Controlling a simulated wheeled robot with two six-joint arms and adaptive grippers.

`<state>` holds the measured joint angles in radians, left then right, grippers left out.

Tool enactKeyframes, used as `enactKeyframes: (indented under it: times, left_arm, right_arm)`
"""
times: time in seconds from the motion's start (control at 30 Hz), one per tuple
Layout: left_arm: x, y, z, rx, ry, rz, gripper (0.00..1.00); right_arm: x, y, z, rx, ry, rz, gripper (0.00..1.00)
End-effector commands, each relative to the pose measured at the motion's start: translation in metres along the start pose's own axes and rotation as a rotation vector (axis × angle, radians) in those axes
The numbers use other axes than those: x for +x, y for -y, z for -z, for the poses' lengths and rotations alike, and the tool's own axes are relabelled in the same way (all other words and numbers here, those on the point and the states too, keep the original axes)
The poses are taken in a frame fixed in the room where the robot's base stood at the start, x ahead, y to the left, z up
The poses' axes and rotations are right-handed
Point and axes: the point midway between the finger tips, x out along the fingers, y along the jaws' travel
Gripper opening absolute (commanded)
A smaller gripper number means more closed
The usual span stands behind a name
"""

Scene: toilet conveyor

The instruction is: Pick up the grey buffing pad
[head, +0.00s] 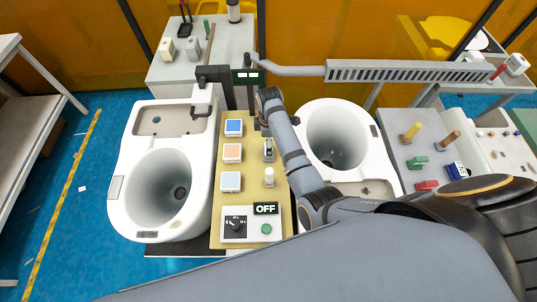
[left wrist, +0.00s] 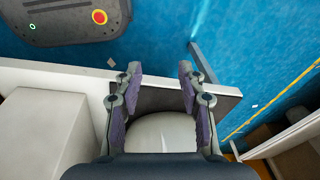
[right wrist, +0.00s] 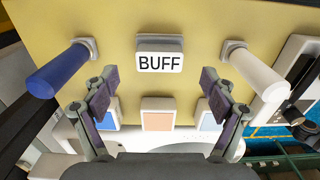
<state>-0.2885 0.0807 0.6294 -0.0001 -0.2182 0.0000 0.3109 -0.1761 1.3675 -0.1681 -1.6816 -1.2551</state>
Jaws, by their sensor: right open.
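The grey buffing pad (right wrist: 160,44), a small block with a white "BUFF" label, sits on the yellow panel (right wrist: 205,18) in the right wrist view. It also shows in the head view (head: 268,150), in the panel's right column. My right gripper (right wrist: 157,85) is open and empty. Its fingertips are apart, with the pad between and beyond them; they do not appear to touch it. In the head view the right fingers are hard to make out. My left gripper (left wrist: 159,75) is open and empty, apart from the panel, and out of the head view.
A blue handle (right wrist: 58,72) and a white handle (right wrist: 255,72) stick up on either side of the pad. Coloured tiles (head: 232,153) and an "OFF" control box (head: 250,224) share the panel. Toilets stand left (head: 118,190) and right (head: 372,155) of it.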

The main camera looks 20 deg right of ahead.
Motion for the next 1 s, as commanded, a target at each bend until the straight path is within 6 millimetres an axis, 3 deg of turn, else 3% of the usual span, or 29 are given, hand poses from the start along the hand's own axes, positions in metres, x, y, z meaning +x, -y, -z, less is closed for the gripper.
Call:
enactKeyframes:
  times: [0.03,0.2,0.5,0.9,1.0]
  left_arm:
    - [0.021,-0.002,-0.007,0.0,0.007,0.0,0.4]
    - [0.051,-0.005,-0.024,0.001,0.028,-0.001,0.4]
    - [0.05,-0.005,-0.023,0.0,0.026,-0.002,0.4]
    - [0.05,-0.005,-0.02,0.0,0.021,-0.002,0.4]
    - [0.05,-0.005,-0.02,0.0,0.021,-0.002,0.4]
  right_arm:
    - [0.018,0.0,0.001,0.0,-0.001,-0.001,0.85]
    - [0.038,0.0,0.001,0.0,0.0,-0.002,0.85]
    - [0.035,0.001,0.001,-0.001,0.001,-0.001,0.85]
    - [0.036,0.001,0.001,-0.001,0.0,0.0,0.31]
    - [0.036,0.001,0.001,-0.001,0.0,-0.001,0.22]
